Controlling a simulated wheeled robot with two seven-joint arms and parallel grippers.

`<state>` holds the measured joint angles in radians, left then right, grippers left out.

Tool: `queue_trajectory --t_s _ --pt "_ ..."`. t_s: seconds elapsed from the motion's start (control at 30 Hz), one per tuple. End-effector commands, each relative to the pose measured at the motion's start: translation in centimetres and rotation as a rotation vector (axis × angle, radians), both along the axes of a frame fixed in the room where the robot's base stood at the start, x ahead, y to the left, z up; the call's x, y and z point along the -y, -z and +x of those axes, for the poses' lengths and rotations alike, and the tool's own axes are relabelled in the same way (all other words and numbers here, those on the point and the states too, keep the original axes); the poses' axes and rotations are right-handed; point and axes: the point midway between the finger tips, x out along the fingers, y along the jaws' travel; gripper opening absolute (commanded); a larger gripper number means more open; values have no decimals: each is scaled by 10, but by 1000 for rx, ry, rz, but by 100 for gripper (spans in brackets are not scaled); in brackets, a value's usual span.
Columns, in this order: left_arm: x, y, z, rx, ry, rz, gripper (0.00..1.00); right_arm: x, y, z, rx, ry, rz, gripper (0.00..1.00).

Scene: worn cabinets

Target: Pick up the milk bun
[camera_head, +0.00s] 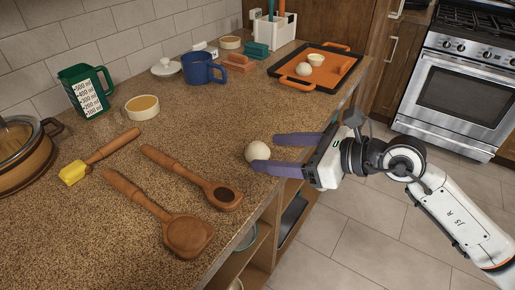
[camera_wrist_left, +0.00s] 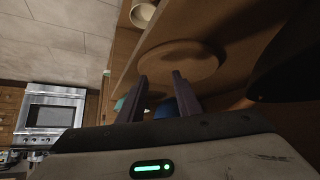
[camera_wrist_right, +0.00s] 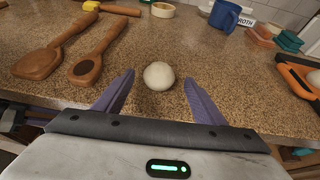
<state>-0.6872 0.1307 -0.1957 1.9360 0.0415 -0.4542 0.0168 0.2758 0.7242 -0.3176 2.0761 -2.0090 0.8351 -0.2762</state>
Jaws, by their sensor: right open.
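A round, pale bun (camera_head: 258,151), which looks like the milk bun, sits on the counter near its front edge. My right gripper (camera_head: 266,152) is open, its two purple fingers reaching in from the right around the bun's near side. In the right wrist view the bun (camera_wrist_right: 159,76) lies between the fingertip lines, with a gap on both sides. A similar pale ball (camera_head: 303,69) sits on the tray at the back. My left gripper (camera_wrist_left: 160,75) shows only in its own wrist view, fingers apart with nothing seen between them, below wooden shelving.
Two wooden utensils (camera_head: 188,236) and a yellow-headed brush (camera_head: 73,174) lie left of the bun. A blue mug (camera_head: 202,69), a black-edged tray (camera_head: 275,72) and a green measuring cup (camera_head: 84,92) stand farther back. Bare counter surrounds the bun.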

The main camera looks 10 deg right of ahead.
Motion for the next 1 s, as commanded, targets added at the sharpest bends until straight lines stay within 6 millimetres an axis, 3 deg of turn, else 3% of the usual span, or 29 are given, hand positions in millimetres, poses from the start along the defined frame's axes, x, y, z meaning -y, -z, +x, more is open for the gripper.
queue_trajectory --t_s 0.2,0.47,0.73,1.0 --pt "-2 1 -4 -13 -3 2 31 -19 9 16 1 0 1 64" --pt "-2 2 -4 -12 -3 3 31 -21 11 18 2 1 0 64" --pt "-2 0 -3 -8 -2 2 31 -20 11 18 1 0 1 22" --pt "-2 -1 -2 -7 -1 3 31 -20 11 18 1 0 1 22"
